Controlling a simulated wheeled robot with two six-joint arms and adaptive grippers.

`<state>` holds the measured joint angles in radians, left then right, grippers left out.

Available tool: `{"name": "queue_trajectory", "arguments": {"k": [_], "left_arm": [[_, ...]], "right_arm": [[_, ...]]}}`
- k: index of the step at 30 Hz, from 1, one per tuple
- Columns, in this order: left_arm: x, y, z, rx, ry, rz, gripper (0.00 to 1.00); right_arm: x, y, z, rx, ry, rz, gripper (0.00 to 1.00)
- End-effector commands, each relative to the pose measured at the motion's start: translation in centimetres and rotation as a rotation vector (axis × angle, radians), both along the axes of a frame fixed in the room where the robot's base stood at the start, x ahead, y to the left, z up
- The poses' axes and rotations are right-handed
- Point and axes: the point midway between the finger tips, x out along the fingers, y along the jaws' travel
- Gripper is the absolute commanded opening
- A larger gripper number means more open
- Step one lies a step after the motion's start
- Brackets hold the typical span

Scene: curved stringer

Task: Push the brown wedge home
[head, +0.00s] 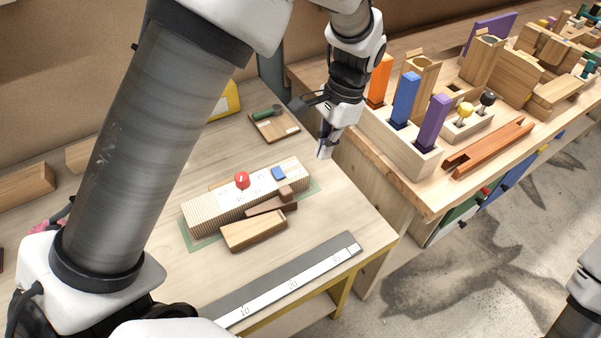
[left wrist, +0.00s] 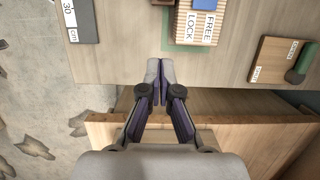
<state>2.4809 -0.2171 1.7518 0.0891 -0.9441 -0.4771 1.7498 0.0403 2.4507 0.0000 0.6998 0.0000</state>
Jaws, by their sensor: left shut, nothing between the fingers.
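A brown wedge (head: 268,206) lies along the near side of the ribbed wooden block (head: 210,210), between it and a plain light wood block (head: 255,231). A small brown block (head: 286,193) sits by its right end. The ribbed block carries a red knob (head: 242,180) and a blue piece (head: 278,173). My left gripper (head: 324,153) is shut and empty, beyond the ribbed block's right end. In the left wrist view its fingertips (left wrist: 160,69) meet near the table edge, short of the ribbed block (left wrist: 197,28), labelled FREE and LOCK. My right gripper is out of view.
A ruler (head: 290,280) lies along the table's front edge. A second bench at right holds a rack with orange, blue (head: 405,98) and purple pieces.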

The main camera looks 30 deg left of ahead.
Motion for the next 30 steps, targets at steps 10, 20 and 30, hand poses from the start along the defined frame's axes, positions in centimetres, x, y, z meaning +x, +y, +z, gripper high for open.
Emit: {"name": "queue_trajectory", "arguments": {"k": [10, 20, 30], "left_arm": [[-1.7, 1.0, -7.4, 0.0, 0.006, 0.001, 0.0], [-5.0, 3.0, -7.4, 0.0, 0.001, 0.0, 0.0], [-5.2, 3.1, -7.4, -0.001, 0.002, 0.001, 0.0]], "right_arm": [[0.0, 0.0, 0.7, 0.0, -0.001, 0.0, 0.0], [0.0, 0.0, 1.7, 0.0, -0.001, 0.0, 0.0], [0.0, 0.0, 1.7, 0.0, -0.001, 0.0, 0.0]]}}
